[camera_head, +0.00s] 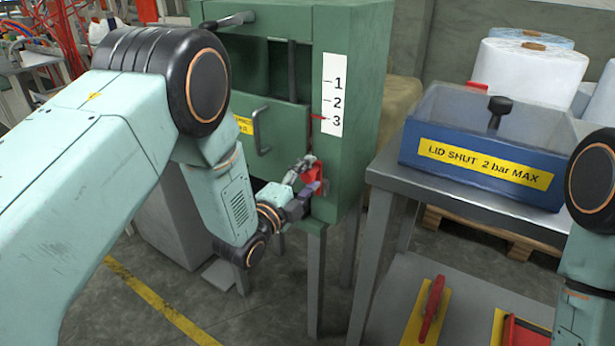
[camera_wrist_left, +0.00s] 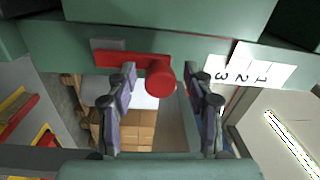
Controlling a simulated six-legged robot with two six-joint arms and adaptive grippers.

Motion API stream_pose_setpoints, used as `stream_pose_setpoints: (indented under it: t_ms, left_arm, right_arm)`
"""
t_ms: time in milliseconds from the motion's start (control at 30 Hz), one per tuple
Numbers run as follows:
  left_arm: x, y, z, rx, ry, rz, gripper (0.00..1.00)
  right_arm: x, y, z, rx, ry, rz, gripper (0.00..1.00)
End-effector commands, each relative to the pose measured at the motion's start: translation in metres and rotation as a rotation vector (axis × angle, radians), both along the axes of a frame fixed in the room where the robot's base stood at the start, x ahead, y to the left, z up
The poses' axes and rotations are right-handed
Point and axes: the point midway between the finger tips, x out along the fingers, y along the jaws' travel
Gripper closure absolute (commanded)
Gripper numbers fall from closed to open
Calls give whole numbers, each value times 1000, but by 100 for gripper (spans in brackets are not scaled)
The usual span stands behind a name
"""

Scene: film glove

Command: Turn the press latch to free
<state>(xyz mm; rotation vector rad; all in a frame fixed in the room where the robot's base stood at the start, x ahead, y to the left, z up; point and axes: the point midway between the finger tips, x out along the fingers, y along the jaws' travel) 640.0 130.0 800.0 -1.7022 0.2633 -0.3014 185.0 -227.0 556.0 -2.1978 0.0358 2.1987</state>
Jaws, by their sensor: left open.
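The press (camera_head: 350,60) is a green cabinet with a sliding front panel and a grey handle (camera_head: 261,130). Its red latch (camera_head: 313,176) sits low on the front, right of the panel. In the left wrist view the latch is a red bar (camera_wrist_left: 120,58) with a round knob (camera_wrist_left: 160,80) at its right end. My left gripper (camera_head: 306,182) is open at the latch, and in the wrist view its fingers (camera_wrist_left: 162,95) stand on either side of the knob with gaps. Contact cannot be told. My right gripper is outside both views.
A white scale (camera_head: 334,96) marked 1, 2, 3 has a red pointer at 3. A blue bin (camera_head: 480,145) labelled "LID SHUT 2 bar MAX" stands on a grey table (camera_head: 470,205) to the right. Red handles on yellow plates (camera_head: 429,312) lie below it.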

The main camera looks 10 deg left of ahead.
Motion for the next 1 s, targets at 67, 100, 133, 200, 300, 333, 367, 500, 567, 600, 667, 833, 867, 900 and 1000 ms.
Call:
stream_pose_setpoints:
  t_ms: [67,100,133,200,300,333,367,500,567,600,667,833,867,900,1000]
  left_arm:
    - [0,0,0,0,0,1,48]
    - [-2,1,0,-1,1,1,48]
    - [-3,2,-1,0,2,1,48]
    - [-9,4,-1,0,3,3,48]
    - [-23,10,-2,-2,4,2,48]
    - [-29,11,-2,-1,4,2,48]
    - [-35,14,-3,-2,4,2,48]
    - [-63,25,-4,-2,6,4,48]
    - [-74,29,-5,-1,5,3,48]
    - [-81,31,-5,-3,5,3,48]
    - [-90,34,-6,-2,3,3,48]
    - [-107,40,-6,-2,2,2,48]
    - [-109,41,-6,-2,2,2,48]
    - [-111,41,-6,-1,2,2,48]
    - [-113,41,-6,0,0,0,48]
  right_arm:
    - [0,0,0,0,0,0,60]
    - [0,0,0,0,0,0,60]
    - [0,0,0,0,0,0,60]
    - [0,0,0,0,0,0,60]
    - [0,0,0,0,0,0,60]
    - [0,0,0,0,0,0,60]
    - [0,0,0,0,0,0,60]
    - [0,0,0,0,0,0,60]
    - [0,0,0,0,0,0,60]
    - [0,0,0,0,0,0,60]
    - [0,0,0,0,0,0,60]
    - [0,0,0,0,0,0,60]
    - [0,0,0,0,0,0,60]
    - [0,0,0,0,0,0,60]
    - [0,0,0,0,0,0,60]
